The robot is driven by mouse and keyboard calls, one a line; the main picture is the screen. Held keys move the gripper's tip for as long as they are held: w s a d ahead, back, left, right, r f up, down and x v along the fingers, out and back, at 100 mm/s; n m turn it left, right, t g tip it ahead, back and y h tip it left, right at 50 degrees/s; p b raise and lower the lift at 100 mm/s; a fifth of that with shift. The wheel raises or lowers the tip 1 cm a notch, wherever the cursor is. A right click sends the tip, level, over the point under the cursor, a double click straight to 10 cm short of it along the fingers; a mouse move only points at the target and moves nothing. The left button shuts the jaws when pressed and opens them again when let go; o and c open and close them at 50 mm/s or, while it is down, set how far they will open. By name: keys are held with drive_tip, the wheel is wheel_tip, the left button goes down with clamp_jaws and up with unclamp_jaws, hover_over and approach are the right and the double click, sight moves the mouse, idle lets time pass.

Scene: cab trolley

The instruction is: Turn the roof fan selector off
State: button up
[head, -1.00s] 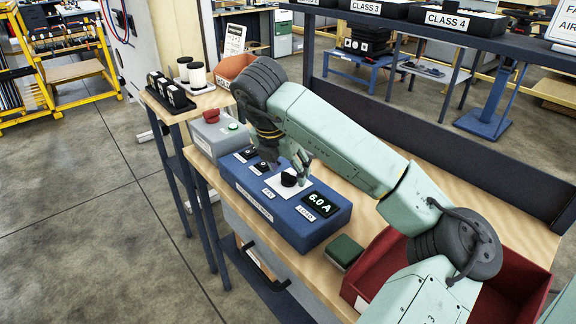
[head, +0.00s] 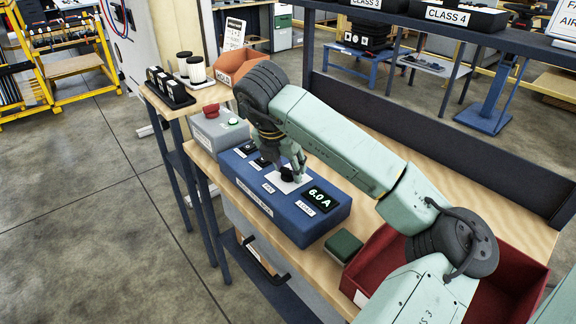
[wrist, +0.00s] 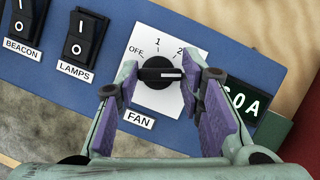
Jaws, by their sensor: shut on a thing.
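The fan selector is a round black knob (wrist: 158,72) on a white plate (wrist: 150,38) marked OFF, 1 and 2, above a FAN label. Its white pointer line points right, past the 2, toward an area hidden by my right finger. My gripper (wrist: 170,73) has its fingers on either side of the knob, closed on it. In the head view my gripper (head: 295,170) is down at the white plate on the blue control box (head: 318,229), partly covering the knob.
Beacon (wrist: 22,18) and lamps (wrist: 86,37) rocker switches sit left of the knob. A load display (head: 318,199) reads 6.0 A. A grey box with a red button (head: 211,111), a green block (head: 343,246) and a red bin (head: 372,264) stand nearby on the bench.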

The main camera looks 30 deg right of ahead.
drive_tip(key=shift+c, duration=1.4)
